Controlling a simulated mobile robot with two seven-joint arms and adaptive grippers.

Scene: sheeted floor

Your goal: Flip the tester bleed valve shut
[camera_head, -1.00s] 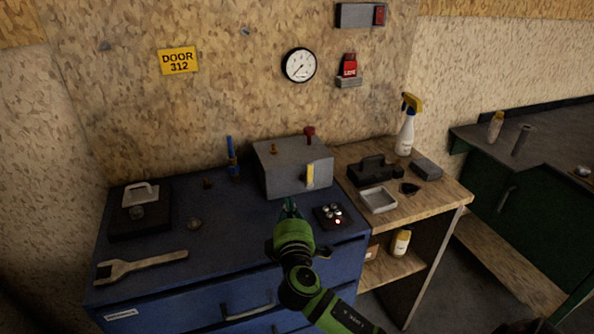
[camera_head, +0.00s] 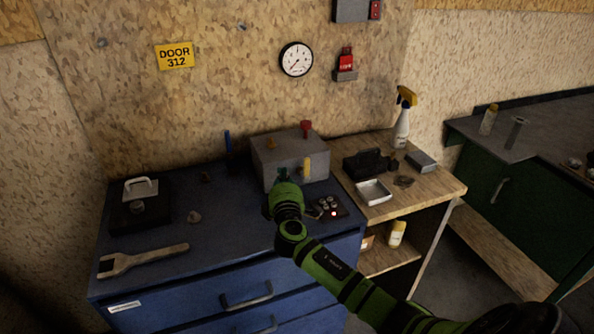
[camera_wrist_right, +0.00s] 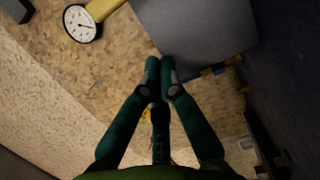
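The tester appears to be the grey box (camera_head: 275,160) on the blue cabinet; it also shows in the wrist view (camera_wrist_right: 200,35). A yellow lever (camera_head: 306,168) stands upright on its front face, and a yellow bar, seemingly the same lever, shows in the wrist view (camera_wrist_right: 106,8). A red-topped fitting (camera_head: 306,128) and a small brass one (camera_head: 271,144) are on its top. No label shows which is the bleed valve. My right gripper (camera_head: 283,172) is close before the front face, left of the lever. Its fingertips (camera_wrist_right: 159,62) are together, with nothing between them. My left gripper is out of view.
A black block with several buttons (camera_head: 328,207) lies right of my right gripper. A wrench (camera_head: 145,260) and a handled case (camera_head: 140,212) lie at left. A blue upright tool (camera_head: 228,144) stands left of the box. A wooden bench (camera_head: 425,190) with a tray and spray bottle adjoins at right.

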